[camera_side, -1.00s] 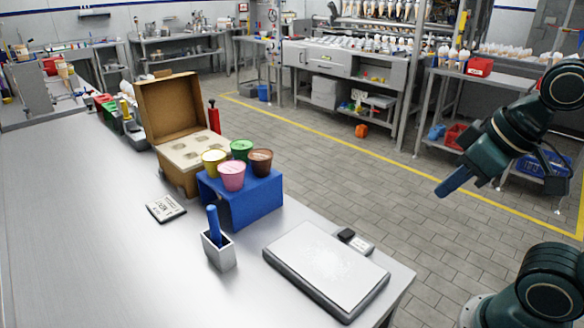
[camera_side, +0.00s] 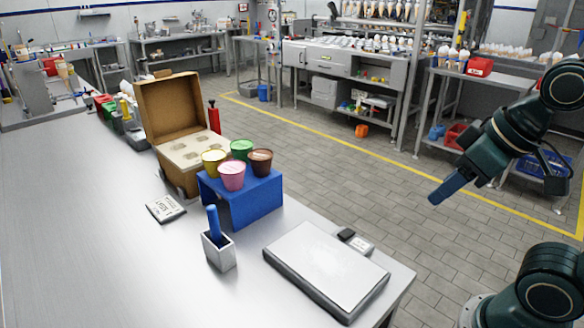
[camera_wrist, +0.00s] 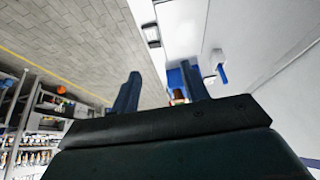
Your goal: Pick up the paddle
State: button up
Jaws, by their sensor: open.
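The paddle (camera_side: 213,222) has a blue handle and stands upright in a small white square holder (camera_side: 219,253) on the steel table. Its lower end is hidden inside the holder. In the wrist view the paddle's blue handle (camera_wrist: 222,73) shows small, just right of the right finger. My gripper (camera_side: 436,198) is open and empty, with blue fingers. It is in the air over the floor, off the table's right end and well away from the paddle. In the wrist view both fingers of my gripper (camera_wrist: 158,85) stand apart.
A flat scale-like plate (camera_side: 325,268) lies on the table between my gripper and the holder. Behind the holder is a blue stand (camera_side: 252,205) with several coloured cups. An open cardboard box (camera_side: 168,105) and a small card (camera_side: 165,208) are further left.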

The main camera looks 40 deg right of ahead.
jog(key=w+a+r+m+g, duration=0.1)
jog(key=w+a+r+m, duration=0.25)
jog(key=w+r, duration=0.4)
jog(key=m+g, duration=0.5)
jog(key=m, duration=1.1)
send_over(214, 221)
notch_tip(214, 221, down, 10)
jog(key=shift+w+d+f, duration=0.1)
jog(key=shift+w+f, duration=0.05)
jog(key=shift+f, duration=1.35)
jog(key=shift+w+f, duration=0.15)
jog(key=shift+f, duration=1.3)
jog(key=shift+w+d+f, duration=0.1)
jog(key=shift+w+f, duration=0.05)
jog(key=shift+f, duration=1.35)
jog(key=shift+f, duration=0.1)
jog(key=shift+f, duration=2.5)
